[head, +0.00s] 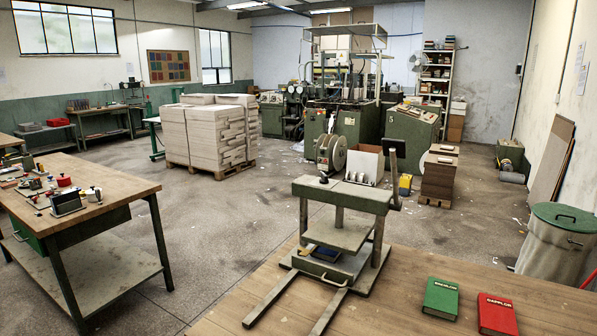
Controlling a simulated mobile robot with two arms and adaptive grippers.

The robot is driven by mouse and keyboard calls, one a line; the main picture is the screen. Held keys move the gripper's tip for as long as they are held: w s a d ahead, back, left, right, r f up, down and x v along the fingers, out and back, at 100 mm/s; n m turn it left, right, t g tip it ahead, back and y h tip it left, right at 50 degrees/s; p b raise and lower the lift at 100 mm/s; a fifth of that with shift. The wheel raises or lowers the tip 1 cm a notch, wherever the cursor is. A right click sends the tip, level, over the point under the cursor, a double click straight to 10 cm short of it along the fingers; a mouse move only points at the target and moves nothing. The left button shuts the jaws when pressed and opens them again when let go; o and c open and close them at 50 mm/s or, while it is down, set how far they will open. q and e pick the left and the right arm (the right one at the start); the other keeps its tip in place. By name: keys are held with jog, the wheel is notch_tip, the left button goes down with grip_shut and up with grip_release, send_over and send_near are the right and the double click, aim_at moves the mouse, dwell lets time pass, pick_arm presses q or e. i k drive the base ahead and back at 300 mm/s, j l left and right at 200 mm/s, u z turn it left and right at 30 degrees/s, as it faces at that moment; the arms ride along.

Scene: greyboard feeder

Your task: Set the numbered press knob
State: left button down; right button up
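No knob with a readable number shows. A large green press machine (345,118) stands at the back centre, with small round dials (296,90) on its left side. A small green bench press (343,195) stands on the near wooden table, with a small dark knob-like part (324,178) on its top. I cannot tell which of these carries the numbered knob. Neither of my grippers is in view.
A green book (441,298) and a red book (496,314) lie on the near table (400,272). A workbench (110,192) with small tools stands at left. A pallet of grey board stacks (208,132) stands mid-floor. A lidded bin (558,245) is at right.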

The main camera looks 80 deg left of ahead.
aim_at(323, 180)
jog(key=k+j+u, duration=0.15)
jog(key=j+u, duration=0.25)
jog(key=k+j+u, duration=0.1)
jog(key=j+u, duration=0.75)
jog(key=k+j, duration=0.05)
jog(key=j, duration=0.05)
